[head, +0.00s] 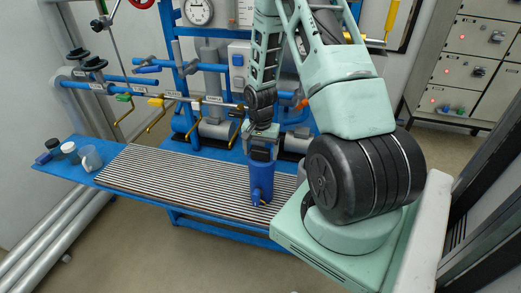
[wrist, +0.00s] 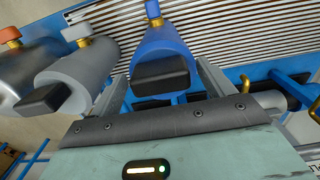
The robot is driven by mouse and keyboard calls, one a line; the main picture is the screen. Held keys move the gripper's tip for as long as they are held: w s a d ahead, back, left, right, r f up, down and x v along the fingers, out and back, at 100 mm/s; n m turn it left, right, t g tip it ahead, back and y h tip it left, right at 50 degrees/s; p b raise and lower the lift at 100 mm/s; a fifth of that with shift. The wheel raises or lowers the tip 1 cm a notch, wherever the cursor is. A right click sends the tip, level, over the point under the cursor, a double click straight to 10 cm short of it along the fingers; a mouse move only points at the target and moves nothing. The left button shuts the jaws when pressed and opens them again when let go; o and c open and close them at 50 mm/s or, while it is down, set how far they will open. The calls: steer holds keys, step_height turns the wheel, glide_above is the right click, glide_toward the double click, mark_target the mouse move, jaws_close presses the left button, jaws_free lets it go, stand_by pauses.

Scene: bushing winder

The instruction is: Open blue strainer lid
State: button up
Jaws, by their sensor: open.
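The blue strainer (head: 261,182) stands on the slatted bench top in the head view, below the end of my arm. In the wrist view the blue strainer (wrist: 165,45) is near the top middle, with a brass fitting and blue knob on its side. A black block-shaped handle (wrist: 162,74) sits on its lid end. My gripper (head: 262,152) is at the top of the strainer. In the wrist view my gripper (wrist: 157,78) is open, with one finger on each side of the black handle. I cannot tell whether the fingers touch it.
The slatted bench (head: 165,177) is clear to the left. Cups and a jar (head: 88,158) stand at its far left end. Blue pipes and valves (head: 200,90) run behind.

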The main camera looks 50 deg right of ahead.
steer(key=c, duration=1.4)
steer(key=shift+w+d+r+y+p, duration=0.25)
steer(key=shift+d+r+y+p, duration=0.35)
steer(key=shift+p, duration=0.6)
steer(key=shift+w+d+r+g+y+p, duration=0.2)
steer(key=shift+w+d+g+y+p, duration=0.1)
steer(key=shift+d+y+p, duration=0.15)
steer(key=shift+w+d+r+g+y+p, duration=0.15)
steer(key=shift+d+g+y+p, duration=0.15)
steer(key=shift+d+y+p, duration=0.15)
steer(key=d, duration=0.1)
steer(key=w+d+b, duration=0.1)
steer(key=d, duration=0.1)
steer(key=shift+w+d+r, duration=0.1)
steer(key=shift+w+r, duration=0.05)
steer(key=shift+r, duration=0.05)
steer(key=shift+w+d+b, duration=0.25)
steer(key=shift+d+b, duration=0.1)
steer(key=shift+d, duration=0.3)
steer(key=shift+w+d+b, duration=0.25)
steer(key=shift+d+b, duration=0.05)
steer(key=shift+d, duration=0.35)
steer(key=shift+f, duration=0.1)
